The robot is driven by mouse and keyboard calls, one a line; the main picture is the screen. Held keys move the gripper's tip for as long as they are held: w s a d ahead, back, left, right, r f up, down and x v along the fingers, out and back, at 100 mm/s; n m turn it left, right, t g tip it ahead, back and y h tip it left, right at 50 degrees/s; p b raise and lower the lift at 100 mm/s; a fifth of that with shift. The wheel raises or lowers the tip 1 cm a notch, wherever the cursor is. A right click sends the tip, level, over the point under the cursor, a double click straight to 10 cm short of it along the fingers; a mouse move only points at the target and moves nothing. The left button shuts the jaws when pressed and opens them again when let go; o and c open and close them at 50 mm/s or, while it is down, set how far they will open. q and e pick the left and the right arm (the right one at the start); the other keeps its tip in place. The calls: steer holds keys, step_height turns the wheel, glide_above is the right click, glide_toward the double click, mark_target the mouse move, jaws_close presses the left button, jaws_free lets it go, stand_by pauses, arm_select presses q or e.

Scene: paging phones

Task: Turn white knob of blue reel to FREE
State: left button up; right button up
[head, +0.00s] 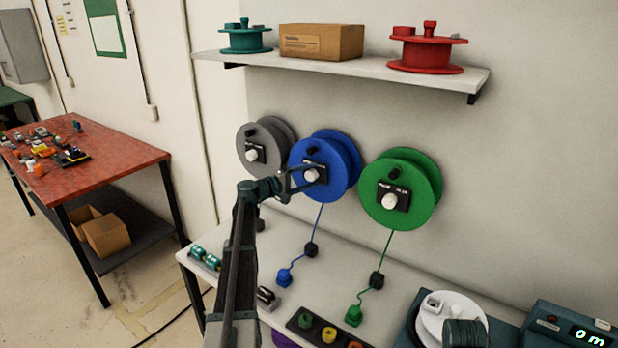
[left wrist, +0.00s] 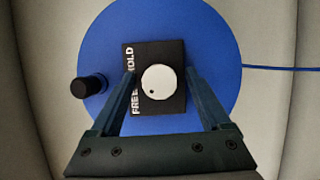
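The blue reel (head: 345,165) hangs on the wall between a grey reel and a green reel. Its white knob (head: 312,175) sits on a black plate (left wrist: 170,107) lettered FREE and HOLD along the left edge in the left wrist view. The white knob (left wrist: 162,76) has a small dark dot at the lower left of its face, on the FREE side. My left gripper (head: 300,181) is at the plate, its fingers on either side of the knob; in the left wrist view the gripper (left wrist: 160,76) shows gaps to the knob. My right gripper is not seen.
The grey reel (head: 280,133) and green reel (head: 428,180) hang close beside. A shelf (head: 360,68) with spools and a box is above. Below is a white bench (head: 310,265) with plugs and colored buttons. A red table (head: 110,165) stands left.

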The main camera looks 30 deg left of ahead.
arm_select(q)
steer(key=v, duration=1.3)
steer(key=shift+s, duration=0.3)
steer(key=shift+a+f, duration=0.1)
steer(key=s+d+f+m+g, duration=0.25)
steer(key=d+f+g, duration=0.2)
steer(key=d, duration=0.75)
steer(key=s+d+f+m+g, duration=0.1)
steer(key=d+f+m+g, duration=0.3)
steer(key=d, duration=0.9)
steer(key=s+d+f+m+g, duration=0.1)
steer(key=d+f+m+g, duration=0.15)
steer(key=d+f, duration=0.65)
steer(key=s+d+f+m+g+y, duration=0.1)
steer(key=s+d+m+g+y, duration=0.1)
steer(key=s+d, duration=0.6)
steer(key=s+d+f+m+g+y, duration=0.2)
steer(key=s+d+m+y, duration=0.3)
steer(key=s, duration=0.9)
steer(key=d+y, duration=0.2)
steer(key=d, duration=0.1)
steer(key=shift+f+m+g, duration=0.3)
steer(key=shift+g, duration=0.1)
steer(key=shift+w, duration=0.1)
